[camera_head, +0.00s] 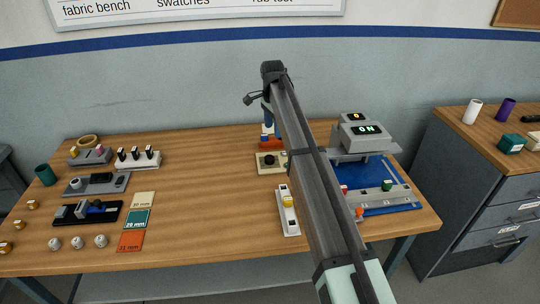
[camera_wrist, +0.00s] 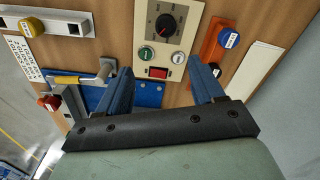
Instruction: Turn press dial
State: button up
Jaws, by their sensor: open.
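The dial (camera_wrist: 166,22) is a round black knob on a dark scale plate, set in a cream panel (camera_wrist: 178,45) near the top of the wrist view. In the head view the panel (camera_head: 261,171) lies mid-table, partly hidden by my arm, with the black dial (camera_head: 269,160) on it. My gripper (camera_wrist: 158,63) is open, with two blue fingers apart and nothing between them. The fingers point toward the panel, and the dial lies beyond their tips.
The panel also carries a green button (camera_wrist: 146,54), a white button (camera_wrist: 178,57) and a red switch (camera_wrist: 158,72). An orange fixture (camera_wrist: 211,40) stands beside it. The table's middle is clear.

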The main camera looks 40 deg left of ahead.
aim_at(270, 157)
jog(key=f, duration=0.4)
jog(key=a+f, duration=0.1)
jog(key=f, duration=0.9)
jog(key=shift+a, duration=0.25)
jog(key=shift+r+n, duration=0.1)
jog(key=shift+n, duration=0.2)
jog(key=c, duration=1.1)
